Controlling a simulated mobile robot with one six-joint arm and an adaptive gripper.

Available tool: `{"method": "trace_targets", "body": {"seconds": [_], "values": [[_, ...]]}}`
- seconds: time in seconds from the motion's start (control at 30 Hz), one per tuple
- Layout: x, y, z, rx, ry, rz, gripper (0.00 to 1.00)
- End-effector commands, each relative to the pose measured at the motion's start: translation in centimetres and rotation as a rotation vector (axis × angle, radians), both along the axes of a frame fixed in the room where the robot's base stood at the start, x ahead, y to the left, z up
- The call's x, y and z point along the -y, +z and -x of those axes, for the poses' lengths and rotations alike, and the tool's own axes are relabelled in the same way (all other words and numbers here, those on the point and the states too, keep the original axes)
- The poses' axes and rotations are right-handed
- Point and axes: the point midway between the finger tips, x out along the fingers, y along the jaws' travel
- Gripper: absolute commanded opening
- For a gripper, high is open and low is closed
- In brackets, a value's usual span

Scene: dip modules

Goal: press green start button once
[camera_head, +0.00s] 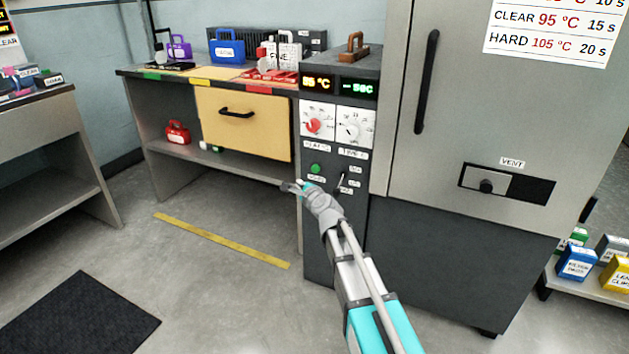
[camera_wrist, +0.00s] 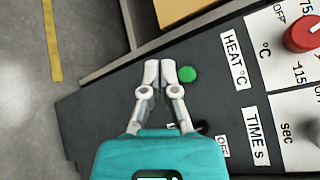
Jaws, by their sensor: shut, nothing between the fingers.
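The green start button (camera_head: 315,169) is a small round button on the dark front of the control column, below the red knob. It also shows in the wrist view (camera_wrist: 188,74), just right of my fingertips. My gripper (camera_head: 293,187) is shut and empty. It is in front of the column, a little below and left of the button in the head view. In the wrist view my gripper (camera_wrist: 160,70) has its fingertips close together beside the button. I cannot tell whether a finger touches the column. The button is not covered in either view.
The column (camera_head: 330,225) has a red heat knob (camera_head: 313,126), a white time knob (camera_head: 348,132), displays reading 85 °C and seconds, and a toggle switch (camera_head: 342,181). A large grey cabinet (camera_head: 460,110) stands to the right. A workbench with a yellow drawer (camera_head: 242,125) is to the left.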

Motion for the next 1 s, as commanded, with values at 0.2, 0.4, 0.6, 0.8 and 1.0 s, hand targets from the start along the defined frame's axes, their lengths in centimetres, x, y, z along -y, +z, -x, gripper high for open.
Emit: {"method": "trace_targets", "body": {"seconds": [0.2, 0.4, 0.6, 0.8, 1.0], "values": [[-0.3, -2.1, -1.4, 0.004, -0.063, -0.127, 0.00], [-0.3, -2.6, -1.9, 0.005, -0.094, -0.193, 0.00], [-0.3, -2.6, -2.0, 0.005, -0.103, -0.213, 0.00], [-0.3, -2.6, -2.0, 0.005, -0.103, -0.212, 0.00], [-0.3, -2.6, -2.2, 0.005, -0.102, -0.210, 0.00]]}}
